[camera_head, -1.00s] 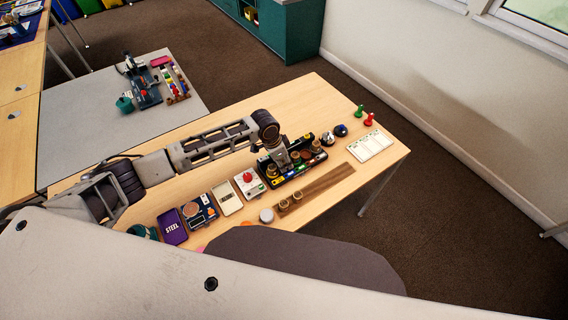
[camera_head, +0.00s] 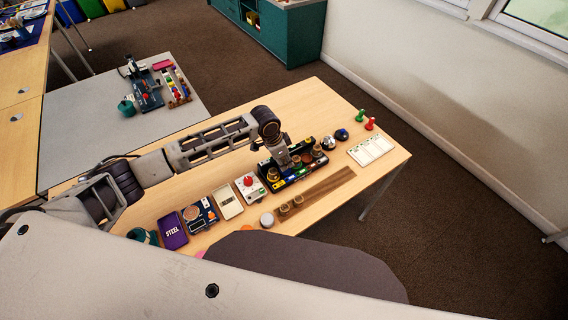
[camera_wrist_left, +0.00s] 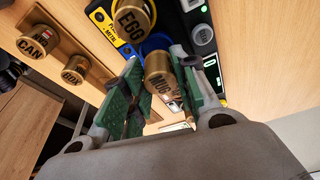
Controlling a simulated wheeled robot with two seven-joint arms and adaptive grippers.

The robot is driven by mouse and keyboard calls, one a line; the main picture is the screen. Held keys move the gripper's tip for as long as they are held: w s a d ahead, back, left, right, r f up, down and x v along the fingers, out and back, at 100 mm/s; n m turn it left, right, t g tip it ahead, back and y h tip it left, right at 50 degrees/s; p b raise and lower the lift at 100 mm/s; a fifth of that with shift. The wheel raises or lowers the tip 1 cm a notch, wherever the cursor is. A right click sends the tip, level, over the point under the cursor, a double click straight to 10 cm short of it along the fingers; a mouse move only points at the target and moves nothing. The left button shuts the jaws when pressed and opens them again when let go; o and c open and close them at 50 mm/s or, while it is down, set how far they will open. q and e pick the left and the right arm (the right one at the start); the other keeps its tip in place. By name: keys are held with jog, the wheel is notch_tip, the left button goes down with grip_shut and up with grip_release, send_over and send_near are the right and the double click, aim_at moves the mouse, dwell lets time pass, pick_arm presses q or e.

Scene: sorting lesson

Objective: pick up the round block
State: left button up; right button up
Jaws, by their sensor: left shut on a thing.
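Several gold round blocks with black words show in the left wrist view. The block marked MUG (camera_wrist_left: 159,74) is between the green finger pads of my left gripper (camera_wrist_left: 157,82), which is shut on it. The block marked EGG (camera_wrist_left: 131,20) is just beyond it. Blocks marked CAN (camera_wrist_left: 38,40) and BOX (camera_wrist_left: 76,70) stand on a brown wooden strip. In the head view my left gripper (camera_head: 282,159) is down over the dark tray (camera_head: 283,185), partly hiding it and the held block. My right gripper is not seen.
The wooden strip (camera_head: 325,188) lies in front of the tray. A white box with a red knob (camera_head: 249,184), a purple STEEL case (camera_head: 172,231) and a white card tray (camera_head: 371,149) share the table. Red (camera_head: 370,123) and green pegs stand at the far right. Bare table (camera_head: 325,100) lies behind the tray.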

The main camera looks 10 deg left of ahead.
aim_at(284, 160)
pick_arm(q)
jog(key=shift+r, duration=3.55)
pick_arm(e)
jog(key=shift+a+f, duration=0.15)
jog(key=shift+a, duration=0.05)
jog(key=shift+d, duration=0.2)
pick_arm(q)
jog(key=shift+s, duration=0.1)
